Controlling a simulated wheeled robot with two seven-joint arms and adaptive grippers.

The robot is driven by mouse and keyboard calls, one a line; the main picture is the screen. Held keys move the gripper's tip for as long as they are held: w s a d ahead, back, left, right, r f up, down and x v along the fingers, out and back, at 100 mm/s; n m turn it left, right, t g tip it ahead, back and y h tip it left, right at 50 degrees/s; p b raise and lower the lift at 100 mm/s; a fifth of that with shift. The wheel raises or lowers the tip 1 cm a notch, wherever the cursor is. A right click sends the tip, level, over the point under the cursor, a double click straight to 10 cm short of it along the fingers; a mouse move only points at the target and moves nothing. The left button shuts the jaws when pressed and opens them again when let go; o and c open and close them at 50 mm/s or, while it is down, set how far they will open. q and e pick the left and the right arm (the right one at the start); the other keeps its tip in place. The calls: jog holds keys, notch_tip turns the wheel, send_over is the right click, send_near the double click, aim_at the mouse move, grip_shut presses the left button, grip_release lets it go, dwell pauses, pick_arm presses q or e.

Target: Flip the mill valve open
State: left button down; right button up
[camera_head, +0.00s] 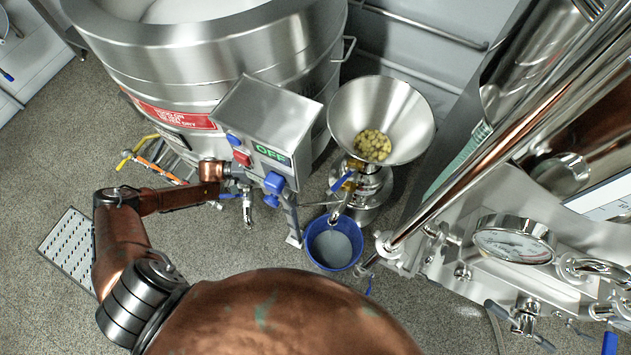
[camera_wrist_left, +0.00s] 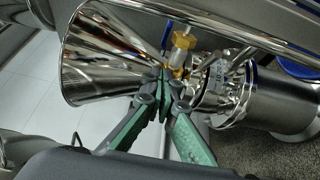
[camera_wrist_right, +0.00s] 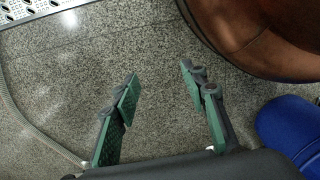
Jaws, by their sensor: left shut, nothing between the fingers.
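The mill has a steel funnel hopper (camera_head: 400,100) holding pale green lumps, with a steel body beneath it. A valve with a blue handle (camera_head: 342,181) sits at the mill's side below the funnel, above a blue bucket (camera_head: 334,245). In the left wrist view the funnel (camera_wrist_left: 100,55) lies at left and a brass fitting (camera_wrist_left: 180,50) is at the middle. My left gripper (camera_wrist_left: 165,92) is shut and empty in front of the mill, near that fitting; contact cannot be told. The control box hides it in the head view. My right gripper (camera_wrist_right: 160,77) is open and empty above the floor.
A control box (camera_head: 268,115) reading OFF, with red and blue controls, stands left of the mill. A large steel vat (camera_head: 220,60) is behind it. Steel pipes and a gauge (camera_head: 514,240) fill the right side.

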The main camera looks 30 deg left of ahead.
pick_arm(q)
jog(key=b, duration=0.1)
send_near(339, 184)
jog(key=w+d, duration=0.4)
jog(key=shift+s+d, duration=0.2)
jog(key=shift+s, duration=0.15)
pick_arm(e)
jog(key=shift+w+a+r, duration=0.15)
jog(key=shift+a+r, duration=0.05)
jog(key=shift+r, duration=0.35)
jog(key=shift+w+a+r, duration=0.15)
jog(key=shift+r, duration=0.4)
pick_arm(q)
jog(key=shift+s+d+f+p, duration=0.1)
jog(key=shift+s+d+p, duration=0.2)
jog(key=shift+s+d, duration=0.15)
pick_arm(e)
jog(key=f, duration=0.1)
jog(key=s+f, duration=0.1)
jog(key=shift+d+f, duration=0.35)
